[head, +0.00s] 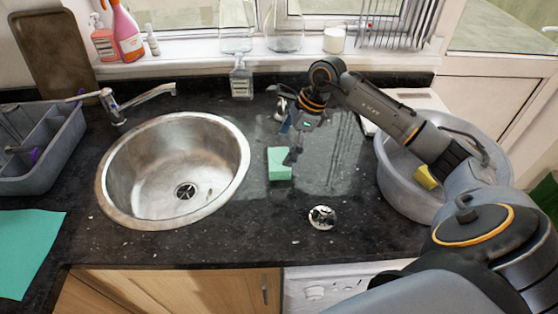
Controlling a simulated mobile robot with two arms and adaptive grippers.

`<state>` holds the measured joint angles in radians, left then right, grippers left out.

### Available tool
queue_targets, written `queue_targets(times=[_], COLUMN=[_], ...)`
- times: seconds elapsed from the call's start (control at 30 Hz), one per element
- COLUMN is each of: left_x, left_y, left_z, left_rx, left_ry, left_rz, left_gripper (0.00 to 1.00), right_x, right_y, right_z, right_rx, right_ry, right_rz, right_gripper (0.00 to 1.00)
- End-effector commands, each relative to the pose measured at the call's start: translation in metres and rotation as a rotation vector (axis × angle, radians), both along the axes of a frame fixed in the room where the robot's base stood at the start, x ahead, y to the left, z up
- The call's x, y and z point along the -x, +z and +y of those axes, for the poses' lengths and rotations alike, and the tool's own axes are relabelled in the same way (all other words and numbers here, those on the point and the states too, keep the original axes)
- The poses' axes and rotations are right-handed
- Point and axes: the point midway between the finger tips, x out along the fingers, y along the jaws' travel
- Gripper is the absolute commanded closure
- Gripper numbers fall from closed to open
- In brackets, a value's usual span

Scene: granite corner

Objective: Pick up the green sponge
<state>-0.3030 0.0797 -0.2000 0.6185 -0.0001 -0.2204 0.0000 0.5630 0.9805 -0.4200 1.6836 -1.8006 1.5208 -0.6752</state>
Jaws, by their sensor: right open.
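The green sponge (279,170) lies on the dark granite counter, just right of the round steel sink (172,170). It is a small pale-green block. My right arm comes in from the right, and my right gripper (289,142) points down above the sponge's upper right part. Its fingers are open, and a fingertip overlaps the sponge's right edge in the picture. I cannot tell whether it touches the sponge. The gripper hides a little of the sponge. My left gripper is not in view.
A grey basin (398,189) with a yellow sponge (426,177) stands at the right, under my right arm. A small round dish (322,217) sits in front of the sponge. A soap bottle (241,80) stands behind. A grey caddy (45,150) is far left.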

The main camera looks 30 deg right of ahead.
Motion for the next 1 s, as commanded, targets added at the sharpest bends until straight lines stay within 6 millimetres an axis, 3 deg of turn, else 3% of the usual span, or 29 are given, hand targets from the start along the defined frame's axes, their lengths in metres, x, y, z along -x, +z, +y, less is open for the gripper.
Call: queue_targets(times=[0.2, 0.33, 0.63, 0.83, 1.0], left_x=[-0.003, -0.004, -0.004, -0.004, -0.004], left_y=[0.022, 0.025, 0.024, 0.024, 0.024], left_z=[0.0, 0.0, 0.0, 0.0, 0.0], left_rx=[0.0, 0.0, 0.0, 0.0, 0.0], left_ry=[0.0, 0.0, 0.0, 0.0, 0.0], left_rz=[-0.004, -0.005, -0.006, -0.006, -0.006], left_gripper=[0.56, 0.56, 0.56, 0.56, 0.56], right_x=[0.0, -0.005, -0.006, -0.006, -0.006], right_y=[-0.026, -0.042, -0.048, -0.048, -0.048], right_z=[0.012, 0.016, 0.017, 0.017, 0.017], right_rx=[-0.005, -0.003, -0.001, -0.001, -0.001], right_ry=[0.0, -0.001, 0.001, -0.001, -0.001], right_rz=[0.007, 0.003, 0.002, 0.001, 0.001], right_gripper=[0.0, 0.0, 0.0, 0.39, 0.39])
